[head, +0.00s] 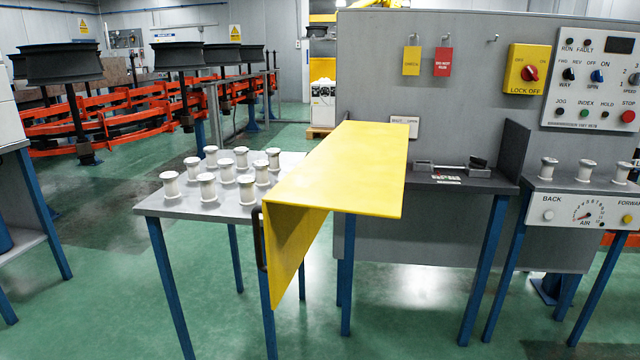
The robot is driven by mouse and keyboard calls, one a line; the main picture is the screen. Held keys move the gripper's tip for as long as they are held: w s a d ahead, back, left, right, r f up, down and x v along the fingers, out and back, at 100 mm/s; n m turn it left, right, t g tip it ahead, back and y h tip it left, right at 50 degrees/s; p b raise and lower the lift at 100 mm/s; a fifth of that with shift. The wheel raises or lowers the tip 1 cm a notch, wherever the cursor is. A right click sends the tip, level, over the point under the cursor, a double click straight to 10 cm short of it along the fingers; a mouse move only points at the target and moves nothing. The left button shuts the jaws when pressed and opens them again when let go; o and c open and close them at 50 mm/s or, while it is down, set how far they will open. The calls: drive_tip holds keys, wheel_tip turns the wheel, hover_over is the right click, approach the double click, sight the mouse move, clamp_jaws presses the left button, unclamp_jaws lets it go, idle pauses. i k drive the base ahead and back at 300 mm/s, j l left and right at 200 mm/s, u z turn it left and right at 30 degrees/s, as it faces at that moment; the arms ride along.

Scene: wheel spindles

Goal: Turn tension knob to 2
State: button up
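No knob with a readable tension label shows in the head view, so I cannot tell which one it is or where it points. The upper control panel (592,80) at the right carries FWD/REV and OFF/ON switches, several buttons and a red STOP button (628,116); its right edge, with a partly cut-off speed marking, leaves the frame. My gripper is not in view.
A yellow folded cover (350,165) with a black handle (259,238) juts forward beside a grey table (150,205) of white spools. A yellow lock-off box (527,70) with a red knob hangs on the grey wall panel. Green floor in front is open.

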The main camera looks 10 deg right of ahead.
sight(477, 163)
drive_tip(key=j+z, duration=0.25)
drive_tip(key=j, duration=0.3)
drive_tip(key=i+j+z, duration=0.1)
drive_tip(key=j+z, duration=0.2)
drive_tip(key=j, duration=0.3)
drive_tip(key=i+j+z, duration=0.2)
drive_tip(key=j, duration=0.25)
drive_tip(key=j+z, duration=0.25)
drive_tip(key=j, duration=0.15)
drive_tip(key=i, duration=0.35)
drive_tip(key=l+z, duration=0.1)
drive_tip(key=z, duration=0.4)
drive_tip(key=i+z, duration=0.1)
drive_tip(key=z, duration=0.85)
drive_tip(key=i+z, duration=0.1)
drive_tip(key=z, duration=0.35)
drive_tip(key=i, duration=1.45)
drive_tip(key=i+l+u, duration=0.15)
drive_tip(key=i+u, duration=0.2)
drive_tip(key=i+l+u, duration=0.35)
drive_tip(key=i+j, duration=0.05)
drive_tip(key=i, duration=0.1)
